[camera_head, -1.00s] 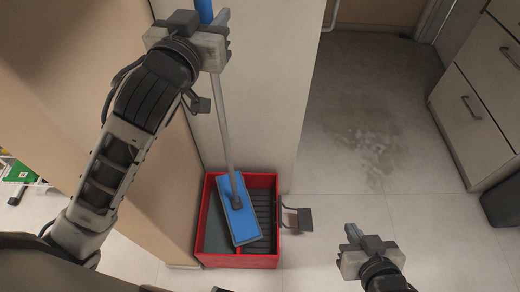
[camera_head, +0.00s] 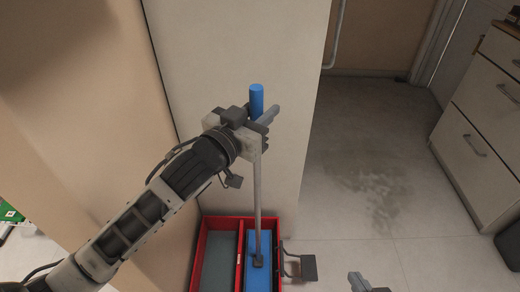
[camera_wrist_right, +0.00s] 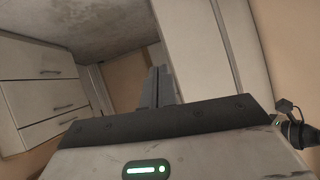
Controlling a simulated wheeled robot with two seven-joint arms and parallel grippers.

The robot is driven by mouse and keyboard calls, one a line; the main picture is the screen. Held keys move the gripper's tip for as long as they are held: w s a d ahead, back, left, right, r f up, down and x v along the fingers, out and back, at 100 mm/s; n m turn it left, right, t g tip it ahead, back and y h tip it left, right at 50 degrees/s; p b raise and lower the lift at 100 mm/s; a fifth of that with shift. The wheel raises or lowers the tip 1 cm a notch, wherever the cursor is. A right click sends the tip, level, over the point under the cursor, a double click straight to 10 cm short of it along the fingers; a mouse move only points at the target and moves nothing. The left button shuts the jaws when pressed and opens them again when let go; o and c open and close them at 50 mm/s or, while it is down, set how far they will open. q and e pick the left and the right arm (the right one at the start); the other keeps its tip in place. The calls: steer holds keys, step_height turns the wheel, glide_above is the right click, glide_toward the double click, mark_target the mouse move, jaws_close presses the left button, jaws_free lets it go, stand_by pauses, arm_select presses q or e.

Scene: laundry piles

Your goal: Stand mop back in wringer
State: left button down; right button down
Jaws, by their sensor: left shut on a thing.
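The mop stands nearly upright, with a blue grip (camera_head: 256,98), a thin grey shaft (camera_head: 258,205) and a flat blue head (camera_head: 259,278). My left gripper (camera_head: 262,130) is shut on the mop's handle just below the blue grip. The mop head is in the right compartment of the red bucket (camera_head: 201,252), where the dark ribbed wringer part is now hidden. Whether the head rests on the bottom cannot be told. My right gripper (camera_head: 359,282) is at the bottom edge, right of the bucket; its fingers look shut and empty in the right wrist view (camera_wrist_right: 158,86).
A grey pedal (camera_head: 308,268) sticks out from the bucket's right side. A pale wall panel (camera_head: 230,60) stands close behind the bucket. Drawers (camera_head: 470,145) stand at the right. A damp dirty patch (camera_head: 370,195) marks the open tiled floor between.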

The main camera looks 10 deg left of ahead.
arm_select(q)
step_height(320, 180, down, 3)
steer(key=shift+f, duration=0.2)
steer(key=shift+f+b, duration=0.35)
steer(key=shift+f, duration=0.15)
step_height(320, 180, down, 4)
steer(key=shift+r+b, duration=0.2)
steer(key=shift+b, duration=0.25)
steer(key=shift+f, duration=0.2)
steer(key=c, duration=1.1)
jaws_free()
steer(key=shift+f, duration=0.1)
